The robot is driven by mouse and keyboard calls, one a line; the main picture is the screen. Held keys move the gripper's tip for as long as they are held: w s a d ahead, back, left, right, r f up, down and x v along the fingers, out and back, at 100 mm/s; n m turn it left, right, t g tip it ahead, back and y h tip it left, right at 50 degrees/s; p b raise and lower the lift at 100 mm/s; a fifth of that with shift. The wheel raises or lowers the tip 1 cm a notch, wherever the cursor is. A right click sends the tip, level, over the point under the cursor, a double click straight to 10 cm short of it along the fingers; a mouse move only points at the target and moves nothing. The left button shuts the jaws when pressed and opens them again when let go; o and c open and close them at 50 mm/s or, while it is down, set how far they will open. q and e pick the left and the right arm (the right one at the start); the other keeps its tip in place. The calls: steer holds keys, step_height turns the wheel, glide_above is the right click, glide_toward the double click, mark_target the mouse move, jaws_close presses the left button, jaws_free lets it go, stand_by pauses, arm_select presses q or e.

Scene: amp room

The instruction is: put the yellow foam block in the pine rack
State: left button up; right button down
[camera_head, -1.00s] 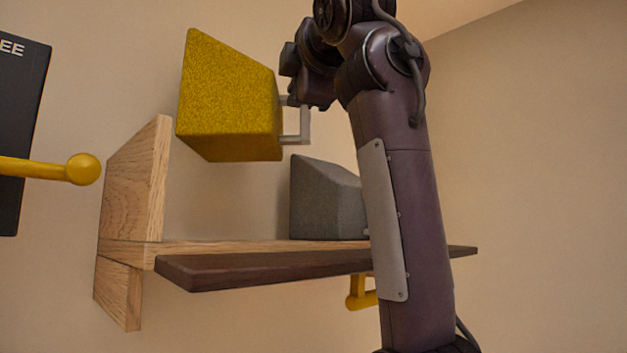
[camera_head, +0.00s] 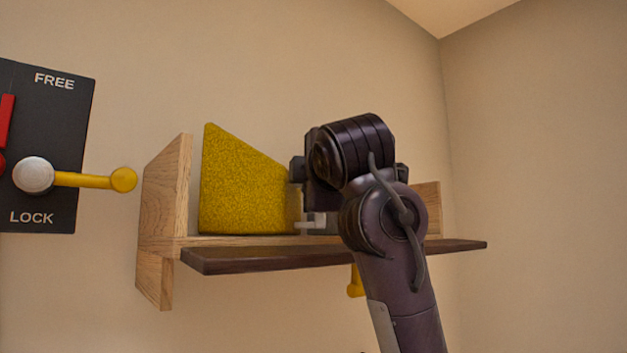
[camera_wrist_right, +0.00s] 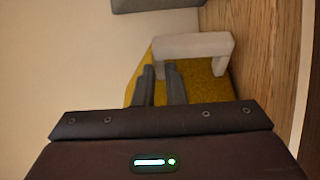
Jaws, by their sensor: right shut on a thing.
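The yellow foam block (camera_head: 243,190) is inside the left part of the pine rack (camera_head: 165,190), close to the left end board. Its base is level with the shelf behind the dark front rail; I cannot tell whether it rests on it. The block also shows in the right wrist view (camera_wrist_right: 208,85), with a pale handle (camera_wrist_right: 195,45) on its side. My right gripper (camera_wrist_right: 163,75) is shut on this handle, and its arm reaches up from below in the head view. My left gripper is out of view.
A dark rail (camera_head: 270,260) runs along the rack's front. A grey block (camera_wrist_right: 155,4) shows at the top of the wrist view; my arm mostly hides it in the head view. A FREE/LOCK panel (camera_head: 60,120) with a yellow lever (camera_head: 90,181) is left of the rack.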

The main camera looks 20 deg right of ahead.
steer(key=c, duration=1.7)
jaws_free()
steer(key=shift+w+a, duration=0.1)
steer(key=shift+w, duration=0.05)
steer(key=shift+c, duration=0.2)
steer(key=shift+o, duration=1.2)
steer(key=shift+a, duration=0.15)
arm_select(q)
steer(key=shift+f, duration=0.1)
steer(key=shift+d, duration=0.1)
